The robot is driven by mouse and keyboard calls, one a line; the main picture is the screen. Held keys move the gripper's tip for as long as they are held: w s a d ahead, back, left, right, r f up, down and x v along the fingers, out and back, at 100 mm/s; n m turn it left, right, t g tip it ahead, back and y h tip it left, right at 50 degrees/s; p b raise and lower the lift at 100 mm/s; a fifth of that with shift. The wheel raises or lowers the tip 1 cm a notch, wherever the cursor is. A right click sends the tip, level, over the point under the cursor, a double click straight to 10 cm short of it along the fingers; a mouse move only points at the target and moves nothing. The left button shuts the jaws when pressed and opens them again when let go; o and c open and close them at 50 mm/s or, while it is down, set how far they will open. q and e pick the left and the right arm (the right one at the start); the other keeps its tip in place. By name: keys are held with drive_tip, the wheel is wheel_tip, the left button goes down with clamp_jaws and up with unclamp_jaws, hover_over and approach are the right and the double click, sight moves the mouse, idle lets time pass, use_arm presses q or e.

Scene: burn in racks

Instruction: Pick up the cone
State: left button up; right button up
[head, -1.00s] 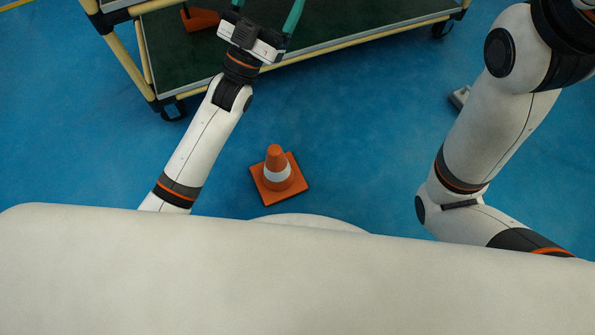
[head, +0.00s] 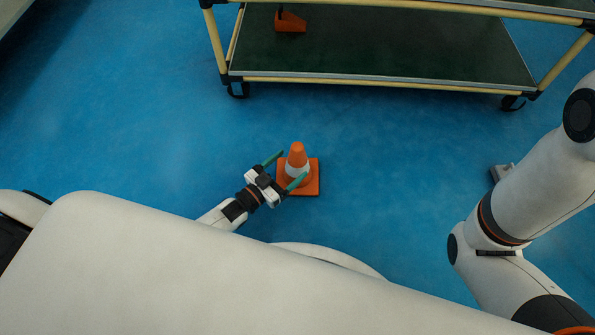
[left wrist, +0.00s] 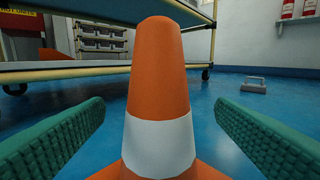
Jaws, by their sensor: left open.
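An orange traffic cone (head: 297,153) with a white band and a square orange base stands upright on the blue floor. My left gripper (head: 286,167) is open at the cone's left, low over the floor, with its green fingers pointing at the cone. In the left wrist view the cone (left wrist: 157,80) stands in the middle, between the two spread green fingers, with visible gaps on both sides. Its base is mostly cut off below. My right arm shows at the right, but its gripper is out of view.
A wheeled rack (head: 380,79) with a green lower shelf stands beyond the cone and carries an orange object (head: 290,22). A grey object (head: 501,172) lies on the floor near my right arm. Floor around the cone is clear.

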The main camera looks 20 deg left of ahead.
sight(302, 155)
use_arm(q)
drive_tip(key=shift+w+d+f, duration=0.1)
drive_tip(key=shift+w+d, duration=0.05)
drive_tip(key=shift+w, duration=0.15)
drive_tip(key=b+x, duration=0.4)
drive_tip(key=shift+w+d+f, duration=0.15)
drive_tip(key=shift+w+f, duration=0.05)
drive_tip(key=shift+w, duration=0.15)
drive_tip(key=shift+w+d+r, duration=0.1)
drive_tip(key=shift+w, duration=0.15)
drive_tip(key=shift+c, duration=0.3)
drive_tip(key=c, duration=1.4)
